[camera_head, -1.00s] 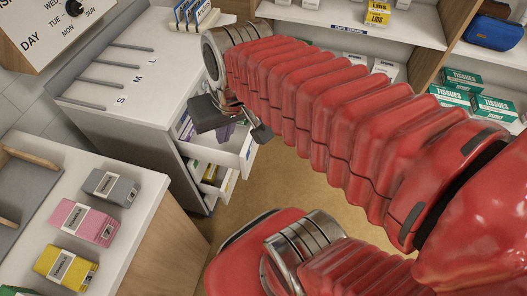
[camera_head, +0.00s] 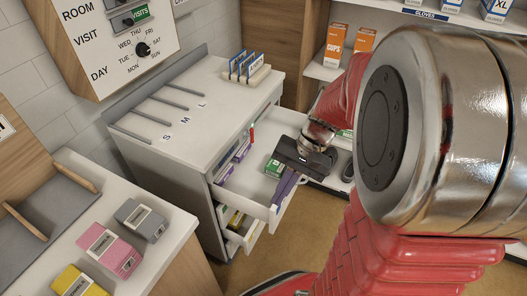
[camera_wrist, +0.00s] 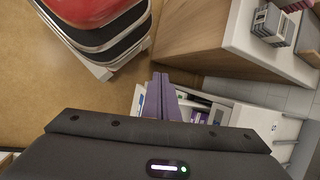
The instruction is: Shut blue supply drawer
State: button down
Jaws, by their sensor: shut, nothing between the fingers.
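The white supply cabinet (camera_head: 205,130) has several drawers pulled out at different lengths. The top drawer (camera_head: 245,198) is the furthest out and holds a green-and-white box and purple packs. A small blue mark shows on its front near the corner. Lower drawers (camera_head: 252,232) are also part open, one with yellow packs. No drawer looks blue all over, so I cannot tell for sure which is the blue one. My gripper (camera_head: 276,206), with purple fingers, is shut and empty at the top drawer's front; contact is unclear. In the wrist view the fingers (camera_wrist: 166,84) overlap the open drawers.
A bedside counter (camera_head: 185,228) with grey, pink and yellow boxes stands at the left front. A file rack (camera_head: 248,68) stands on the cabinet top. Shelves (camera_head: 400,40) with glove boxes are behind. Brown floor is free in front of the drawers.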

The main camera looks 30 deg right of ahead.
jog(key=d+f+m+t+y, duration=0.4)
jog(key=d+f+m+y, duration=0.3)
jog(key=d+f+m, duration=0.4)
jog(key=m+t, duration=0.8)
jog(key=t, duration=0.1)
send_near(284, 205)
jog(key=s+d, duration=0.3)
jog(key=s, duration=0.3)
jog(key=shift+s+d+f+m+t+h, duration=0.3)
jog(key=shift+d+f+m+t+h, duration=0.15)
jog(key=shift+t+h, duration=0.3)
jog(key=shift+w, duration=0.15)
jog(key=x, duration=1.3)
jog(key=shift+w+a+r, duration=0.1)
jog(key=shift+w+a, duration=0.15)
jog(key=shift+a, duration=0.1)
jog(key=shift+d, duration=0.25)
jog(key=shift+w+a, duration=0.1)
jog(key=shift+a, duration=0.2)
